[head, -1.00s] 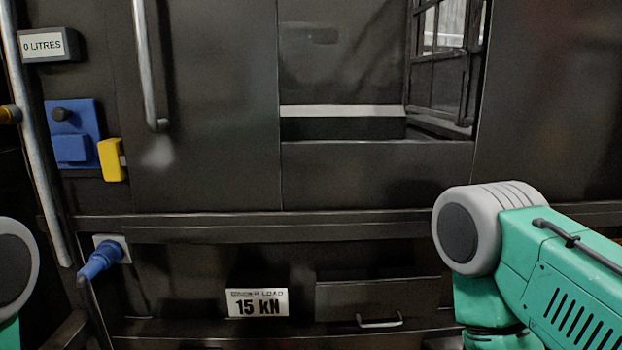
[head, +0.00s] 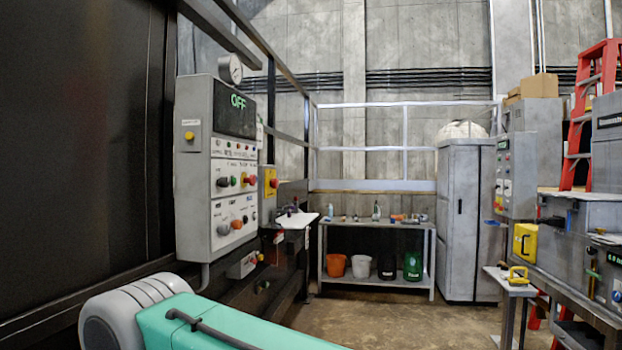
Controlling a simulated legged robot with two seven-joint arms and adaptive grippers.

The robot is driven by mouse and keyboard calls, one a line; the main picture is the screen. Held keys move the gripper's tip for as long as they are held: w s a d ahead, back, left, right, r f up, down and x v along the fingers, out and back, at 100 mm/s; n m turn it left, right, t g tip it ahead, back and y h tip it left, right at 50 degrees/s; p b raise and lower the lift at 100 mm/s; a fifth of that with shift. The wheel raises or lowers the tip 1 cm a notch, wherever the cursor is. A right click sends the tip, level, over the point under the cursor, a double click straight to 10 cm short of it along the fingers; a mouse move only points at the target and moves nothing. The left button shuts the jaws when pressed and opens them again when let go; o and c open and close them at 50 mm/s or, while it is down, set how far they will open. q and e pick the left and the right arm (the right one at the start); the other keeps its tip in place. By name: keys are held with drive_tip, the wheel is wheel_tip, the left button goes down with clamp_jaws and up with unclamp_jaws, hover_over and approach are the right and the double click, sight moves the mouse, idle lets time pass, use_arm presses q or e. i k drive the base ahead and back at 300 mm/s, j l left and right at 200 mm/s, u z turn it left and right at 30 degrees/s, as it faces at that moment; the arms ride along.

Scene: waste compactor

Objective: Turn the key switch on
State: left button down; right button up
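A grey control box (head: 193,180) stands left of centre in the head view. Its dark display (head: 236,114) reads OFF in green. Its front carries several coloured knobs and buttons, among them a red one (head: 252,180) and an orange one (head: 237,224). A dark knob (head: 223,182) sits on the left of the middle panel; I cannot tell which control is the key switch. One of my teal arms crosses the bottom of the view, below and in front of the box. Neither gripper shows in the head view.
A dark wall (head: 80,150) fills the left side. A workbench (head: 375,222) with buckets below it stands at the back, beside a grey cabinet (head: 465,220). A grey machine (head: 560,245) and a red ladder (head: 594,105) are on the right. The concrete floor (head: 415,322) between is clear.

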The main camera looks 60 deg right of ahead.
sight(224, 181)
drive_tip(key=z, duration=1.6)
